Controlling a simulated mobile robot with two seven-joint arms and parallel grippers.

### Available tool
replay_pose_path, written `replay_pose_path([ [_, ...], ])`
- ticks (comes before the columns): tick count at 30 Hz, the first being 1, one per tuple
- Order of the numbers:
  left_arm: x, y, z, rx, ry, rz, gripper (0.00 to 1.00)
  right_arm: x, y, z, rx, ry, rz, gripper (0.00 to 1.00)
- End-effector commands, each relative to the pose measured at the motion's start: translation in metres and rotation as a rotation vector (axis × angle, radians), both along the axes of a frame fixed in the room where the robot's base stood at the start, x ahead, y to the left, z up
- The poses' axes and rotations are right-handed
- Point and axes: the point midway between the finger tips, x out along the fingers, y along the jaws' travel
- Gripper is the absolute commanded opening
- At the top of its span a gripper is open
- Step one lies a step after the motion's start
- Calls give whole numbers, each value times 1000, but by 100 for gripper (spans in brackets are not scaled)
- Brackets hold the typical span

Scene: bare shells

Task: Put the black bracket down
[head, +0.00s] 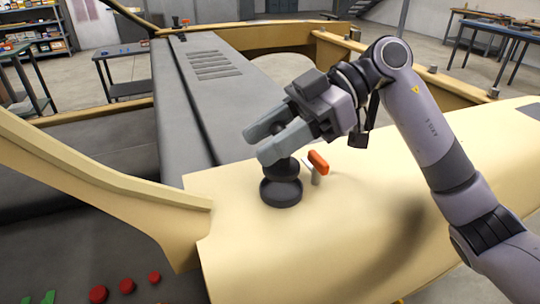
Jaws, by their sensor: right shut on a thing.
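My right gripper (273,146) comes in from the right over the cream-coloured panel. Its two grey fingers are shut on the upper part of a black piece, which I take to be the black bracket (281,170). The fingers hide its top. Below the fingers the black piece narrows above a wide round dark base (281,193) at the panel's surface. I cannot tell whether that base is part of the bracket or separate from it. My left gripper is not in view.
An orange-handled piece (318,162) stands upright on the panel just right of the black piece. The cream panel (330,240) is clear toward the front. Several red round pieces (126,286) and green ones lie at lower left. A curved cream beam (90,180) rises at left.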

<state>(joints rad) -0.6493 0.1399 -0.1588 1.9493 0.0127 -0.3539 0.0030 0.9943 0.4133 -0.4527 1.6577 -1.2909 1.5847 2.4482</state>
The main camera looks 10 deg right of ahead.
Motion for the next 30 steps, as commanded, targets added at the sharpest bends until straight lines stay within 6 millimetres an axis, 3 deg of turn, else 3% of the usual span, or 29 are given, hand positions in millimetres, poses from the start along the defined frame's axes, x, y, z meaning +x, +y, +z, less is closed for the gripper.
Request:
replay_pose_path([
  [7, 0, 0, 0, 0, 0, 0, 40, 0, 0, -31, 2, 3, 1, 3],
  [23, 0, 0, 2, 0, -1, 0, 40, 0, 0, -40, 2, 0, 0, 3],
  [24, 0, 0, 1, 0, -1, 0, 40, 0, 0, -41, 1, 1, 0, 51],
  [25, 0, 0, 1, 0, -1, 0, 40, 0, 0, -41, 1, 1, 0, 61],
  [26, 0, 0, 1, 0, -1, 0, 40, 0, 0, -41, 1, 1, 0, 70],
  [30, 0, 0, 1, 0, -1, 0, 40, 0, 0, -41, 0, 1, 0, 70],
])
